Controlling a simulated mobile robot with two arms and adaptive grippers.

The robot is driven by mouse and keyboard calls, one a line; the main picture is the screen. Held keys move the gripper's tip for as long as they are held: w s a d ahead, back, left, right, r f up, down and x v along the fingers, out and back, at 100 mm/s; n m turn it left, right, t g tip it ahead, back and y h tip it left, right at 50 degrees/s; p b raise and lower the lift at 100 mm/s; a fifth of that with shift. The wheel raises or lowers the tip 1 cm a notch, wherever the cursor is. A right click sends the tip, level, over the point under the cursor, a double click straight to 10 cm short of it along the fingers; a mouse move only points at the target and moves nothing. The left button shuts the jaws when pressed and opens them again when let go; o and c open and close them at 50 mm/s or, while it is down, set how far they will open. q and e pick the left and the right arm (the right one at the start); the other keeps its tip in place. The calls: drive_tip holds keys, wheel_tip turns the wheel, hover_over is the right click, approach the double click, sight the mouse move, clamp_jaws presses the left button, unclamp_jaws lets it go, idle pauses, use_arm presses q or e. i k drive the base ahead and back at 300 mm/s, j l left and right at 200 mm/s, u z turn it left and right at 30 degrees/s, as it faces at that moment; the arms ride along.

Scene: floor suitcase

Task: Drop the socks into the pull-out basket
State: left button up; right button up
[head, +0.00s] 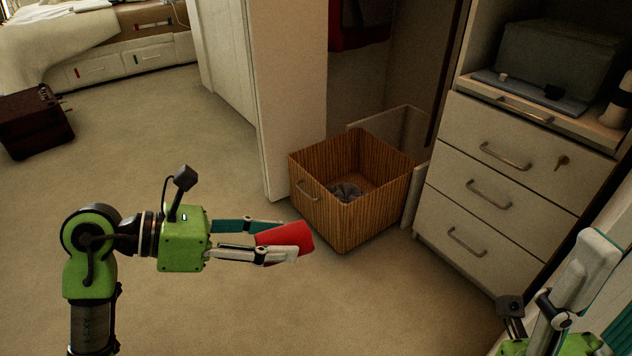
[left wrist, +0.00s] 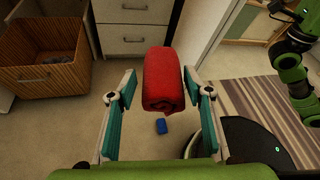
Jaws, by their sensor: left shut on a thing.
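My left gripper (head: 285,247) is shut on a red rolled cloth bundle (head: 290,235), held in the air in front and to the left of the basket in the head view. The bundle also shows between the fingers in the left wrist view (left wrist: 163,80). The pull-out basket (head: 318,215) is a wooden box standing out from the closet, open at the top, with a grey sock-like bundle (head: 345,191) inside. A small blue bundle (left wrist: 161,126) lies on the floor in the left wrist view. My right gripper (head: 585,290) is partly in view at the lower right; its opening is unclear.
A white drawer cabinet (head: 480,195) stands right of the basket, with a pulled-out shelf (head: 545,108) above. A white closet panel (head: 290,90) rises behind the basket. A dark red suitcase (head: 35,122) lies on the floor at far left. The carpet before the basket is clear.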

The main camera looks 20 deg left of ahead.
sight(357, 180)
drive_tip(key=i+j+z, duration=0.15)
drive_tip(key=j, duration=0.45)
drive_tip(key=i+j+z, duration=0.15)
drive_tip(key=j, duration=0.5)
drive_tip(key=j+z, duration=0.2)
drive_tip(key=j, duration=0.45)
drive_tip(key=i+j+z, duration=0.2)
drive_tip(key=i+j, duration=0.15)
drive_tip(key=i, duration=0.25)
drive_tip(key=i+j+z, duration=0.2)
drive_tip(key=i+j, duration=0.25)
drive_tip(key=i, duration=0.5)
